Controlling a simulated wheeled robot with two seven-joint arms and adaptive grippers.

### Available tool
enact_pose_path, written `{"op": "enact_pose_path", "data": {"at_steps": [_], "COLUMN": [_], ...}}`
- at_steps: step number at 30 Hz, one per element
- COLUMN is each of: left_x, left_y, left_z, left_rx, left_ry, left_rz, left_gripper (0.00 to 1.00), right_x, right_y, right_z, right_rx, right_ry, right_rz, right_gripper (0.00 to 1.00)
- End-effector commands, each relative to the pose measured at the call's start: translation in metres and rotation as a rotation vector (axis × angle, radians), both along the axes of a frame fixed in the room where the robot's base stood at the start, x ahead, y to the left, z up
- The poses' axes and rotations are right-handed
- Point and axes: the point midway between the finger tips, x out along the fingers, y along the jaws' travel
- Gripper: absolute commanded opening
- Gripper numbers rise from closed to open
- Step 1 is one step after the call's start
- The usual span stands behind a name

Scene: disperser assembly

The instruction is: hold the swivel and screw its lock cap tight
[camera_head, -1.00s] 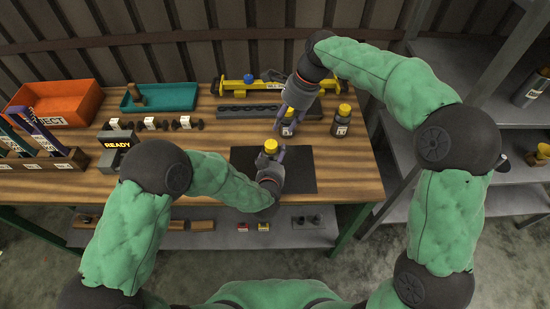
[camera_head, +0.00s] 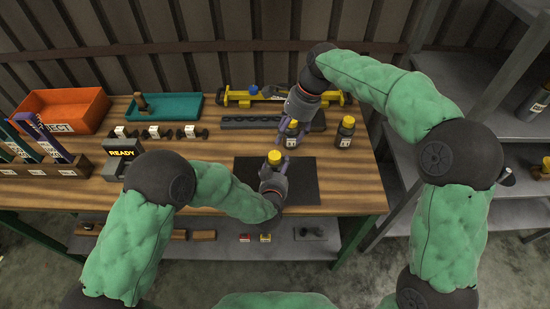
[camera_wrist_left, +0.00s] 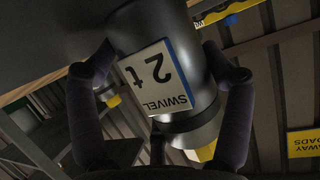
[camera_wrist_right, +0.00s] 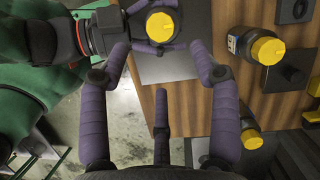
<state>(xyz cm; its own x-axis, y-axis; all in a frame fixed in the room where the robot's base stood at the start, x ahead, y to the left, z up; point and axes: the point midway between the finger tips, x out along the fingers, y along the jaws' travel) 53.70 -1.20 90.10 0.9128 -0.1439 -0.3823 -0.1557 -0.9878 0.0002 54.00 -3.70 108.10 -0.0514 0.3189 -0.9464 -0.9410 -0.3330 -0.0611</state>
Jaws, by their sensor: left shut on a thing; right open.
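The swivel (camera_wrist_left: 165,75) is a dark cylinder with a white label reading SWIVEL 2 t, upside down in the left wrist view. Its yellow lock cap (camera_head: 274,156) is on top. My left gripper (camera_head: 272,172) is shut around the swivel's body, over the black mat (camera_head: 305,183). The cap also shows in the right wrist view (camera_wrist_right: 160,27), beyond the fingertips. My right gripper (camera_head: 293,138) is open, with nothing between its fingers. In the head view it overlaps another yellow-capped dark container (camera_head: 292,127), which it partly hides.
Another yellow-capped container (camera_head: 344,135) stands to the right. Behind are a dark slotted rack (camera_head: 245,122) and a yellow tool (camera_head: 235,96). Bare wood (camera_head: 210,148) lies left of the mat.

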Motion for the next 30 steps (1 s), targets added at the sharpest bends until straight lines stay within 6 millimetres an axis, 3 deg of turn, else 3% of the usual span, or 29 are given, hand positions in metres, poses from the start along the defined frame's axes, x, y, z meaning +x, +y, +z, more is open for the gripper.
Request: {"op": "enact_pose_path", "data": {"at_steps": [30], "left_x": [-0.001], "left_y": [0.000], "left_z": [-0.001], "left_rx": [0.001], "left_ry": [0.003], "left_rz": [-0.001], "left_gripper": [0.25], "right_x": [-0.005], "right_y": [0.025], "right_z": [0.012], "right_rx": [-0.050], "right_ry": [-0.426], "right_rz": [1.800], "right_gripper": [0.63]}}
